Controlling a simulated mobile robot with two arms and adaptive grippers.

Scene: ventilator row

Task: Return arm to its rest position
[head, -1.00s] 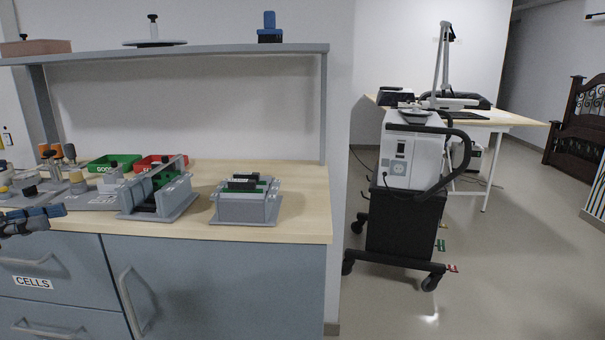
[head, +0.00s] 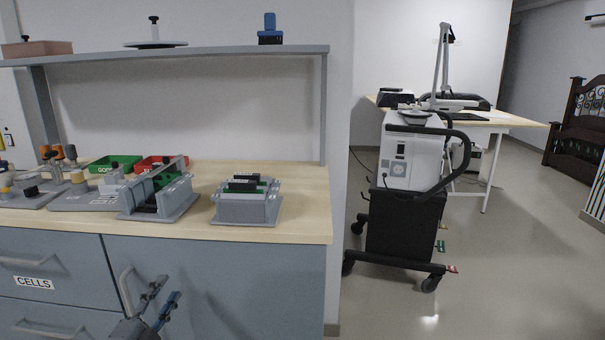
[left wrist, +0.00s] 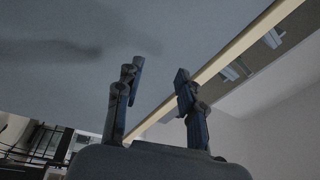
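My left gripper (head: 160,298) is low in the head view, in front of the blue-grey cabinet doors and below the bench top. Its two fingers stand apart with nothing between them. In the left wrist view the same gripper (left wrist: 160,85) shows its fingers spread and empty, with the grey cabinet front and the pale edge of the bench top beyond. My right gripper is not in either view.
The wooden bench top (head: 303,190) carries a grey slotted fixture (head: 158,190), a second grey fixture (head: 247,203), a green bin (head: 112,164) and a red bin (head: 152,163). A cabinet handle (head: 130,293) is close to my left gripper.

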